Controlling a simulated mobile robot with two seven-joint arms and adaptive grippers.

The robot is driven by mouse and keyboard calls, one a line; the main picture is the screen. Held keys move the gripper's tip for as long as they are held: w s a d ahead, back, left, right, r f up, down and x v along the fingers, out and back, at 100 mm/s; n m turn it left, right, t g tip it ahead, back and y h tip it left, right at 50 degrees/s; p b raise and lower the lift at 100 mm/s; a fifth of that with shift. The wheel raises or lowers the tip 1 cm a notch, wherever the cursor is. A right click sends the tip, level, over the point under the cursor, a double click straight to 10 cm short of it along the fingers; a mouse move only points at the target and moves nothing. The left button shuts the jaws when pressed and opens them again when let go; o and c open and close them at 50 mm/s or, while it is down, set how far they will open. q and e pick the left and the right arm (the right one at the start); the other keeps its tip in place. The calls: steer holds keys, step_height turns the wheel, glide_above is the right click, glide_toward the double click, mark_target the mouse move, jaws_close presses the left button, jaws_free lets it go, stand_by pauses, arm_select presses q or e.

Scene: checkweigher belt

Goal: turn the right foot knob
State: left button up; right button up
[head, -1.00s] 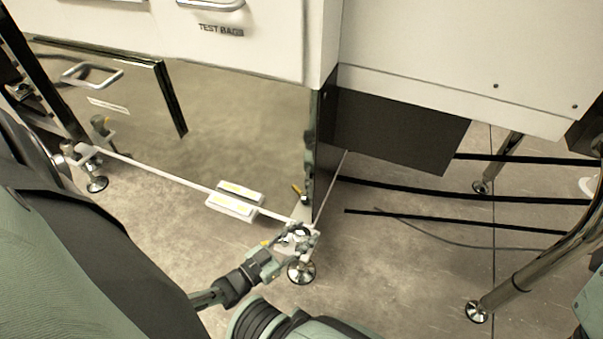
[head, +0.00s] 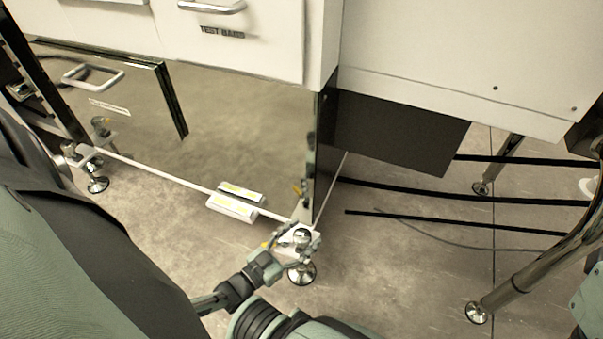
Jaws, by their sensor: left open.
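The right foot knob (head: 302,236) is a round, shiny metal knob at the cabinet's near right bottom corner, above a levelling foot (head: 302,273) on the floor. My left gripper (head: 298,241) is open at the knob. Its fingers are spread, one on the upper left side and one on the lower right side. I cannot tell whether they touch the knob. The left foot knob (head: 70,151) is at the cabinet's far left corner, above its own foot (head: 97,185). My right gripper is not in view.
The mirror-like cabinet panel (head: 240,140) rises behind the knob. A metal leg (head: 530,275) stands there.

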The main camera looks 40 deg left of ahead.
mark_target(302, 235)
arm_select(q)
step_height(302, 235, up, 10)
steer(key=shift+r, duration=0.1)
stand_by(0.5)
